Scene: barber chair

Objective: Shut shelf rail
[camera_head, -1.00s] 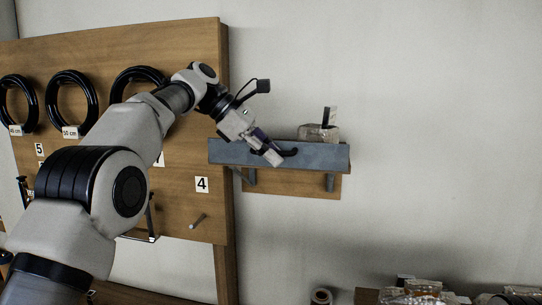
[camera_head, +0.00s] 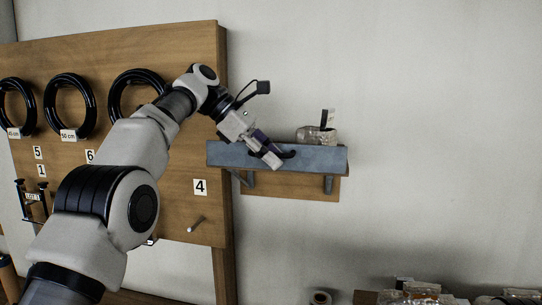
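The shelf rail (camera_head: 318,159) is a blue-grey bar along the front of a small wall shelf, right of the pegboard. It stands upright along the shelf's front edge, with a dark handle near its middle. My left gripper (camera_head: 272,160) is at that handle, in front of the rail; I cannot tell whether its fingers are closed around the handle. A clear jar-like item (camera_head: 312,134) with a dark upright piece stands on the shelf behind the rail. My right gripper is not in view.
A wooden board (camera_head: 180,70) with black coiled hoses (camera_head: 70,107) and number labels stands at the left. A peg (camera_head: 196,224) sticks out of it low down. Packed goods (camera_head: 425,292) sit at the bottom right. The wall right of the shelf is clear.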

